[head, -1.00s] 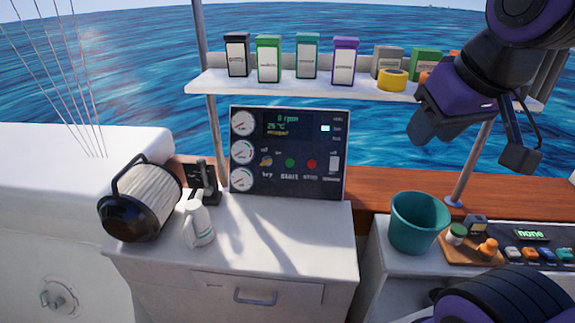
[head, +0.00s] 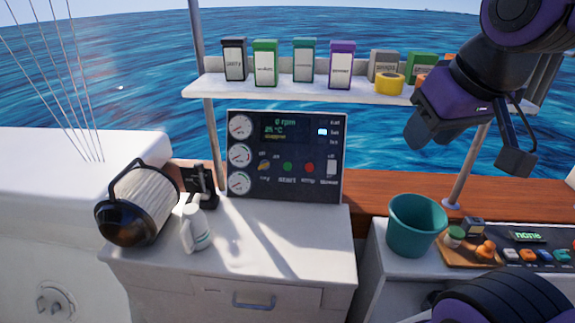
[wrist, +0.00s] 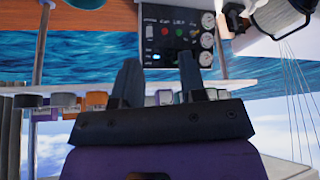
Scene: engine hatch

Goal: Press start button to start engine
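The dark engine panel (head: 330,185) stands upright at the back of the white cabinet. It has three round gauges on the left and a display reading 0 rpm and 25 °C. The green start button (head: 287,167) sits in its lower row, between a yellow key switch (head: 264,165) and a red stop button (head: 309,168). My gripper (head: 462,146) is open and empty, up to the right of the panel and apart from it. In the wrist view the gripper (wrist: 160,75) shows two spread fingers, with the panel (wrist: 172,58) upside down beyond them.
A white shelf (head: 300,90) with several boxes and a yellow roll spans above the panel. A teal bucket (head: 416,225) stands at right. The space before the panel is clear.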

